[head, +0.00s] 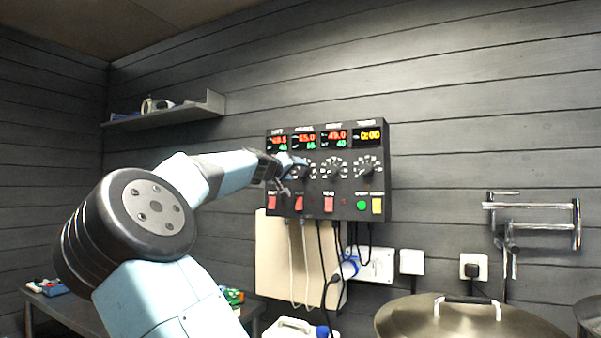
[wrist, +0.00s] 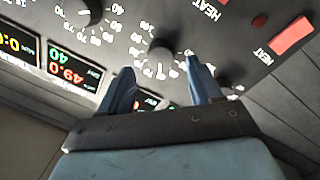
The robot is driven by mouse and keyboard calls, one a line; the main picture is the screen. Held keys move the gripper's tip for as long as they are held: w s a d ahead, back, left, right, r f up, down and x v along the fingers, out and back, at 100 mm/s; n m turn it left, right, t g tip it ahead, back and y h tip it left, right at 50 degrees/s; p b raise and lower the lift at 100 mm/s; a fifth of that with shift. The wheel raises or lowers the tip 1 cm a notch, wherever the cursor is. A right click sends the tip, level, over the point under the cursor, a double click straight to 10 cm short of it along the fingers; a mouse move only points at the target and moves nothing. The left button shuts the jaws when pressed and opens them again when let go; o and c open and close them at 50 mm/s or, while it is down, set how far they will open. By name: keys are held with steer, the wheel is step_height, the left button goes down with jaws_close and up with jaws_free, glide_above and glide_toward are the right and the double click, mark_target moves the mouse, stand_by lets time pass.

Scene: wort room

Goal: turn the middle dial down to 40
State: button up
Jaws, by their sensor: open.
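The control panel (head: 350,188) hangs on the wall with a row of dials under red and green readouts. The middle dial (head: 305,173) is partly covered by my gripper (head: 292,174) in the head view; its pointer is too small to read. The display above it (head: 304,140) seems to show 65.0 in red, with a smaller green number. In the wrist view my gripper (wrist: 158,65) is open, its blue fingers apart. A dark knob (wrist: 160,52) shows beyond and between the fingertips; I cannot tell whether they touch it.
The right dial (head: 335,170) and timer dial (head: 368,170) lie close by on the panel. Red switches (head: 328,203) sit below. Cables hang under the panel. A large lidded pot (head: 470,317) stands at the lower right.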

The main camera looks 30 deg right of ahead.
mark_target(301, 171)
steer(key=shift+x, duration=1.65)
